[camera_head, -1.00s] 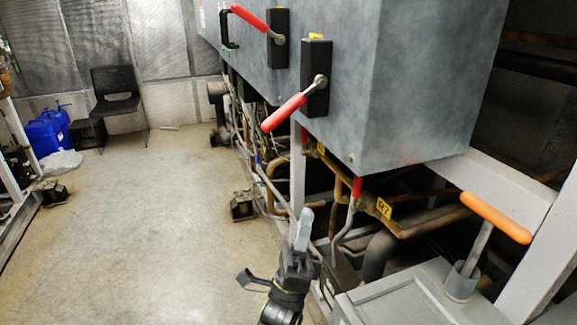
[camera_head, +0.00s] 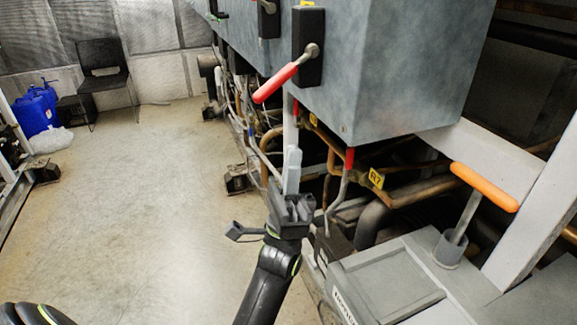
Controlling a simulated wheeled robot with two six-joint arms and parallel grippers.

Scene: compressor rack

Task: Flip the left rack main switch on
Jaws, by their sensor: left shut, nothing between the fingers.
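A switch with a red handle (camera_head: 275,83) sits on a black plate (camera_head: 309,45) on the near end of the grey cabinet's long side. Its handle slants down to the left. I cannot tell which is the left rack main switch. My left gripper (camera_head: 292,150) points upward below the near switch, shut and empty. My right gripper is not in view.
The grey cabinet (camera_head: 400,70) overhangs copper pipes (camera_head: 420,191) and red-tipped valves. An orange-handled lever (camera_head: 484,187) stands on a grey unit (camera_head: 390,285) at lower right. Open floor (camera_head: 150,190) lies to the left, with a chair (camera_head: 103,70) and blue jugs (camera_head: 37,110) beyond.

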